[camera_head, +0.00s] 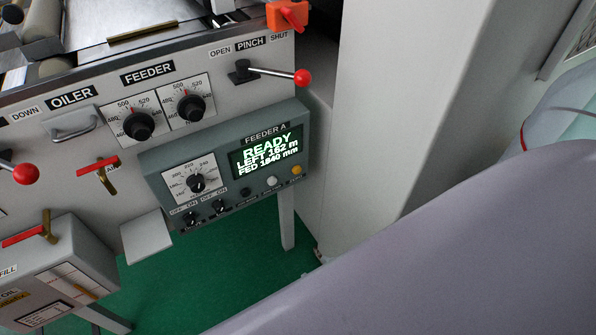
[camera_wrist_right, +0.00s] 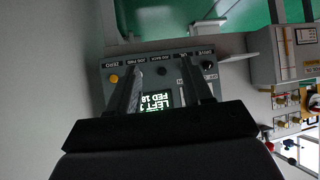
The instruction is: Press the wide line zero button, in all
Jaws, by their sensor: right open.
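The grey control box labelled FEEDER A (camera_head: 212,157) hangs on the machine's front. Its green-lit display (camera_head: 267,152) reads READY, LEFT 162 m and a FED length of about 1840 mm. A yellow button (camera_head: 297,170) is at the box's lower right corner, beside a white button (camera_head: 271,181) and a dark one (camera_head: 246,191). In the right wrist view the yellow button (camera_wrist_right: 114,78) is near the ZERO label. My right gripper (camera_wrist_right: 160,64) is open and empty in front of the box, the yellow button just left of its fingers. My left gripper is out of view.
Two FEEDER dials (camera_head: 139,125) sit above the box. A red-knobbed PINCH lever (camera_head: 302,77) sticks out above it. A white post (camera_head: 385,110) stands to the right. The green floor (camera_head: 215,270) is clear below. A large lavender-grey shape fills the lower right.

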